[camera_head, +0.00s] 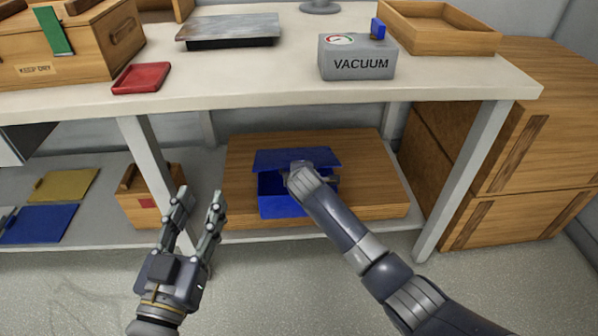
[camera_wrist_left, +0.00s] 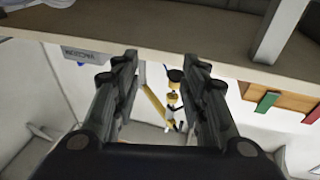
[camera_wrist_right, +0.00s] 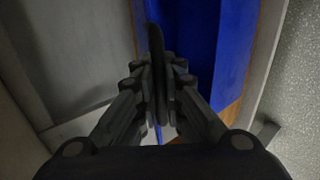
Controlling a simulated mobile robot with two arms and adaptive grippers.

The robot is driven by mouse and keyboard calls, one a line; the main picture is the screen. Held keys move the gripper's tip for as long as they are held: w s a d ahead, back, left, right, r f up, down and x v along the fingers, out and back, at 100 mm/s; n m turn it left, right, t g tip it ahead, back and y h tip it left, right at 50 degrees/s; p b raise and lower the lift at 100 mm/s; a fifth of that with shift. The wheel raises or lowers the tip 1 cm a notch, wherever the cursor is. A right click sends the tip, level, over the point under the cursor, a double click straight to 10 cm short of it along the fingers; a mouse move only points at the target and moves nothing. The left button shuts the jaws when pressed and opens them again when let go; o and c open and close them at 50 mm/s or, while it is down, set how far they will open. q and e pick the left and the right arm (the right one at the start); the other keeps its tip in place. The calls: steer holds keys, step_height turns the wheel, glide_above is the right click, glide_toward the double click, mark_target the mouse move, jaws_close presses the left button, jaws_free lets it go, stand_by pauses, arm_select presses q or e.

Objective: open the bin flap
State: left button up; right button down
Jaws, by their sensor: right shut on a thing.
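The blue bin (camera_head: 282,208) sits on a wooden board on the low shelf under the bench. Its blue flap (camera_head: 266,159) is tilted up, with a dark gap into the bin below it. My right gripper (camera_head: 298,168) is at the flap, largely hidden by its own wrist. In the right wrist view its fingers (camera_wrist_right: 157,80) are closed together around a thin dark piece, with a blue surface (camera_wrist_right: 205,40) behind; the exact grip is hard to see. My left gripper (camera_head: 198,197) is open and empty in front of the bench; its spread fingers also show in the left wrist view (camera_wrist_left: 160,65).
The bench top (camera_head: 270,85) overhangs the bin, with the vacuum box (camera_head: 357,62) above. Bench legs (camera_head: 470,175) stand on both sides. A small wooden box (camera_head: 140,200) is left of the board; wooden crates (camera_head: 520,190) stand right. The floor in front is clear.

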arm_select(q)
steer(key=s+a+f+g+y+p, duration=0.25)
steer(key=f+g, duration=0.45)
steer(key=f, duration=0.6)
steer(key=s+a+f+g+y+p, duration=0.1)
steer(key=s+a+f+g, duration=0.1)
steer(key=s, duration=0.4)
steer(key=s+a+f+g+p, duration=0.1)
steer(key=s+a+f+g, duration=0.1)
steer(key=s+f+g, duration=0.3)
steer(key=shift+s+n+y+p, duration=0.3)
steer(key=shift+s+n+y, duration=0.1)
steer(key=shift+s, duration=0.2)
arm_select(e)
steer(key=shift+g, duration=0.4)
steer(key=shift+w+r, duration=0.45)
steer(key=shift+r, duration=0.3)
steer(key=shift+w+r, duration=0.45)
steer(key=shift+r, duration=0.35)
steer(key=shift+w+r, duration=0.45)
steer(key=shift+r, duration=0.3)
steer(key=c, duration=1.7)
jaws_free()
steer(key=shift+s+r, duration=0.1)
steer(key=shift+s, duration=0.1)
